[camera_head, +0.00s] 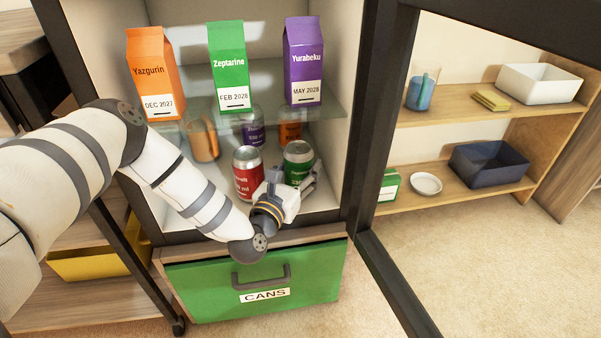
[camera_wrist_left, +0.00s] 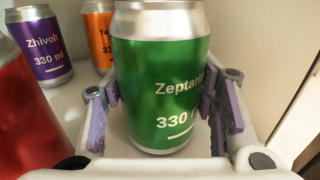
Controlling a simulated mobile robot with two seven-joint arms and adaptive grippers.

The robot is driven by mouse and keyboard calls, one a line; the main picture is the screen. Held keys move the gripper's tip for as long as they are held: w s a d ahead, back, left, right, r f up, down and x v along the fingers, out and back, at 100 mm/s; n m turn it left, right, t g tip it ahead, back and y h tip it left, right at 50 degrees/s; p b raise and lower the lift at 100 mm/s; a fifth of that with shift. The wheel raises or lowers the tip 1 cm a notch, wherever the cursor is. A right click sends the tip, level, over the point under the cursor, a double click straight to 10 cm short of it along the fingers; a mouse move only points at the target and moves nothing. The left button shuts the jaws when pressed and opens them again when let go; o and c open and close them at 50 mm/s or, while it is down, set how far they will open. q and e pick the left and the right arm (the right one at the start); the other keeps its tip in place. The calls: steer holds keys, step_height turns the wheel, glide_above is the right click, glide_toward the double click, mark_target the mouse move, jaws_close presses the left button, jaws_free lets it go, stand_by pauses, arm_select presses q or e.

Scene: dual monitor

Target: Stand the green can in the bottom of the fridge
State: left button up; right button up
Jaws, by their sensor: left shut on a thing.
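The green can (camera_head: 298,162) is upright inside the bottom of the fridge (camera_head: 322,206), at the front right. It also shows large in the left wrist view (camera_wrist_left: 160,80), labelled Zeptarine, 330 ml. My left gripper (camera_head: 296,186) reaches in from the front and is shut on the green can, with a purple-padded finger on each side of it (camera_wrist_left: 165,110). The can's base looks to be at or close to the fridge floor; I cannot tell whether it touches. My right gripper is not in view.
A red can (camera_head: 247,172) stands just left of the green can. A glass shelf (camera_head: 270,114) with cartons is above. The green CANS drawer (camera_head: 255,283) is below, and the open door frame (camera_head: 378,150) is at right.

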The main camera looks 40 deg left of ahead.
arm_select(q)
steer(key=o, duration=1.2)
steer(key=shift+r, duration=0.25)
steer(key=p+v, duration=0.2)
steer(key=v, duration=1)
steer(key=shift+f, duration=0.15)
